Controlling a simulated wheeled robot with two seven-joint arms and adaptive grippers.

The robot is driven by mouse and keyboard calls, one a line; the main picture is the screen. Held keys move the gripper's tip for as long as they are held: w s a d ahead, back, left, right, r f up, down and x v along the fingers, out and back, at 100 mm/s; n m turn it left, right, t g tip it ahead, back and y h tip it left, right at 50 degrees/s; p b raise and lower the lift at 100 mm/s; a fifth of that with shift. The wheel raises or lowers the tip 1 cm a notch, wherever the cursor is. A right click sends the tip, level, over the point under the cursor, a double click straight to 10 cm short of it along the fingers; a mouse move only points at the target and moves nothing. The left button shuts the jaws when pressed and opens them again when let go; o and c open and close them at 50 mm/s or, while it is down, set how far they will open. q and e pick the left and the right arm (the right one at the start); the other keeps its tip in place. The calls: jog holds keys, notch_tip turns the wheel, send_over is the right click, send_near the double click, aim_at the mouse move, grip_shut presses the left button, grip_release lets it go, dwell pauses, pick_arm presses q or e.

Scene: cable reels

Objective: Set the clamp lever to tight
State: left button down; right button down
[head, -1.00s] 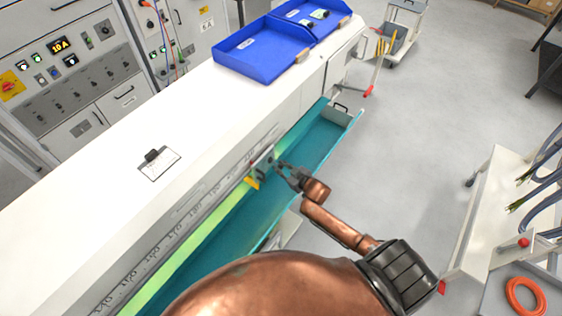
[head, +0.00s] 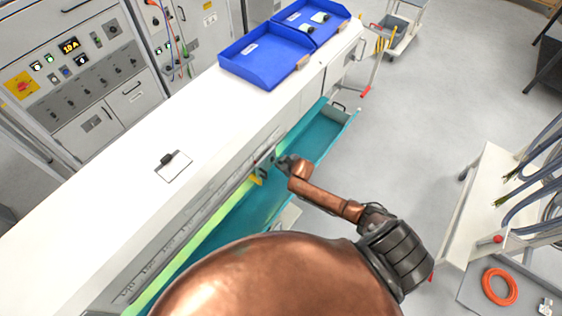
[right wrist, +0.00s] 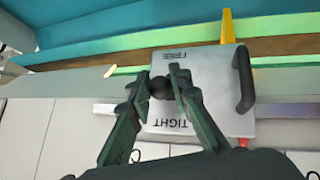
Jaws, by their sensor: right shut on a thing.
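The clamp plate (head: 266,163) is a small grey plate on the bench's front, above the teal trough. In the right wrist view the plate (right wrist: 208,95) reads FREE and TIGHT upside down, with FREE above and TIGHT below. The lever's dark round knob (right wrist: 160,88) lies at the plate's left edge, between the two words. My right gripper (right wrist: 162,84) is shut on the knob, one finger on each side. In the head view my right gripper (head: 284,161) is at the plate. The lever's arm is mostly hidden. My left gripper is not in view.
A yellow piece (head: 257,180) sticks out beside the plate. The teal trough (head: 225,222) runs along the white bench (head: 105,185). Blue trays (head: 268,82) stand on the bench. A white cart (head: 490,200) with cables is at right; the floor between is clear.

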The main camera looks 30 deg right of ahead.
dwell(0.4)
jog(key=c, duration=1.8)
grip_release()
jog(key=shift+o, duration=0.2)
jog(key=v, duration=1.2)
